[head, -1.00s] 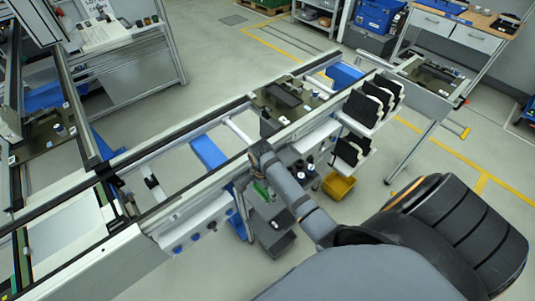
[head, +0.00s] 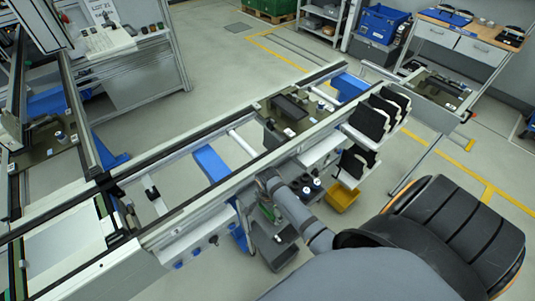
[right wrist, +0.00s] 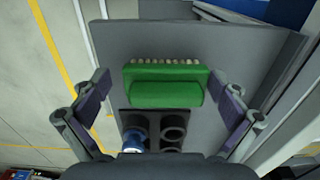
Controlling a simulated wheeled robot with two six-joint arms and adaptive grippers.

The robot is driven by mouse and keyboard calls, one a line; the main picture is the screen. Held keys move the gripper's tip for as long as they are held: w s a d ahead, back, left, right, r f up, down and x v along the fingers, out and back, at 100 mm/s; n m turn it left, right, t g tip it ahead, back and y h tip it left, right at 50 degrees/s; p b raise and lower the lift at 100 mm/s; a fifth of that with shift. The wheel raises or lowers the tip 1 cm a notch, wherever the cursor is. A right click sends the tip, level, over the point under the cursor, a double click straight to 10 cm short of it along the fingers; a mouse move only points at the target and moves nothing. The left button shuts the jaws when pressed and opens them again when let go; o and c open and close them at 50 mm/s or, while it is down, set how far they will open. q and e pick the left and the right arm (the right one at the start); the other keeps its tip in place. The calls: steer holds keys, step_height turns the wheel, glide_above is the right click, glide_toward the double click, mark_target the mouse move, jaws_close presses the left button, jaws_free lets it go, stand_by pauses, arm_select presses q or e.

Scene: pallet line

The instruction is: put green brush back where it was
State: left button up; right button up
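The green brush (right wrist: 165,88) lies crosswise in the right wrist view, its pale bristles towards the top of the picture. It is over a grey shelf (right wrist: 230,42); I cannot tell whether it rests on it. My right gripper (right wrist: 163,98) is open, with one finger on each side of the brush and a gap at both ends. In the head view only a little of the brush (head: 267,211) shows below my right arm, and the fingertips are hard to make out. My left gripper is not in view.
A black holder with round openings (right wrist: 173,119) is beside the brush, with a blue-and-white bottle (right wrist: 133,139) at its left. The conveyor frame (head: 190,205) runs close behind my right arm. A yellow bin (head: 342,195) and black bins (head: 370,118) are to the right.

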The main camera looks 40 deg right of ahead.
steer(key=shift+w+d+f, duration=0.15)
steer(key=shift+w, duration=0.1)
steer(key=shift+w+r, duration=0.1)
steer(key=shift+r, duration=0.1)
step_height(320, 180, up, 10)
steer(key=shift+r+b, duration=0.15)
steer(key=shift+b, duration=0.65)
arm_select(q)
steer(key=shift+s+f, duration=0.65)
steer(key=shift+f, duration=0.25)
arm_select(e)
steer(key=shift+r, duration=0.75)
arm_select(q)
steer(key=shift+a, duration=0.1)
arm_select(e)
steer(key=shift+s+f, duration=0.1)
steer(key=shift+s, duration=0.1)
